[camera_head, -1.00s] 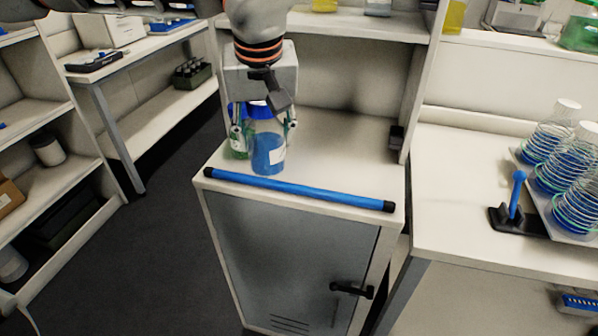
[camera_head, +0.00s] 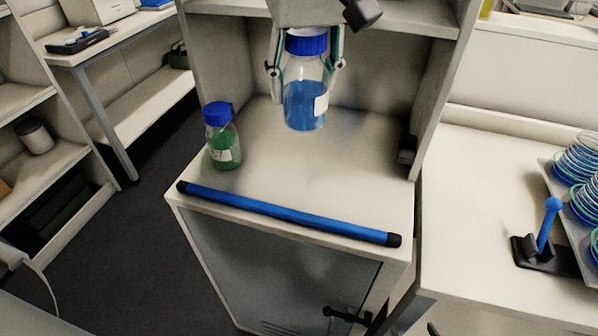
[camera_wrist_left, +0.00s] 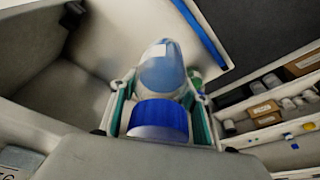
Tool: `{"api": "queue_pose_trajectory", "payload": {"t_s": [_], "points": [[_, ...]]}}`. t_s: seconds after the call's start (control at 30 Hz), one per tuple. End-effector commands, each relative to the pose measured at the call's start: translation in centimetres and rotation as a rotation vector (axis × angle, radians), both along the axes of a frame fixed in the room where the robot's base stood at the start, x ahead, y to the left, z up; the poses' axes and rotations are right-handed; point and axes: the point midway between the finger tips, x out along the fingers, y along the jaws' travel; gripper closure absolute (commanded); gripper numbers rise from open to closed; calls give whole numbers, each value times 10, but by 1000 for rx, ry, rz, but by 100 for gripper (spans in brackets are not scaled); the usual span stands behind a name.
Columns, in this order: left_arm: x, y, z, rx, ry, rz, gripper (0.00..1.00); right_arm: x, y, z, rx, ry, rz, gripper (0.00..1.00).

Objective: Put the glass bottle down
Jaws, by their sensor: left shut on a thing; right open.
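The glass bottle (camera_head: 304,104) with blue liquid, a white label and a blue cap hangs upright in my left gripper (camera_head: 305,66). The fingers are shut around its upper part, on both sides. It appears to be held above the white cabinet top (camera_head: 290,170), clear of the surface. In the left wrist view the bottle (camera_wrist_left: 162,72) lies between the fingers, its blue cap nearest the camera. A small dark and green tip at the bottom edge of the head view looks like part of my right gripper (camera_head: 432,328); most of it is hidden.
A second bottle (camera_head: 223,140) with green liquid and a blue cap stands at the cabinet's left edge. A blue bar with black ends (camera_head: 285,214) lies along the front edge. The middle of the top is clear. Shelf walls stand behind and to the right.

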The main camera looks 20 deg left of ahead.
Motion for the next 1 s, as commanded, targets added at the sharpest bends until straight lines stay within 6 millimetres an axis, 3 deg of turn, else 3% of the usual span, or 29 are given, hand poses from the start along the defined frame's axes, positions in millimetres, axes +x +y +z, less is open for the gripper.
{"api": "queue_pose_trajectory", "payload": {"t_s": [0.03,0.2,0.5,0.83,1.0], "points": [[0,0,-16,0,5,-2,92,-5,0,-8,-1,12,1,45],[0,0,-57,0,6,-2,92,-13,-1,-22,-5,34,2,45],[0,0,-120,-1,3,-2,92,-8,0,-22,-3,22,2,45],[0,0,-144,-1,0,-1,92,-5,0,-19,0,13,2,45],[0,0,-169,0,3,-2,92,-6,0,-22,-1,16,2,45]]}}
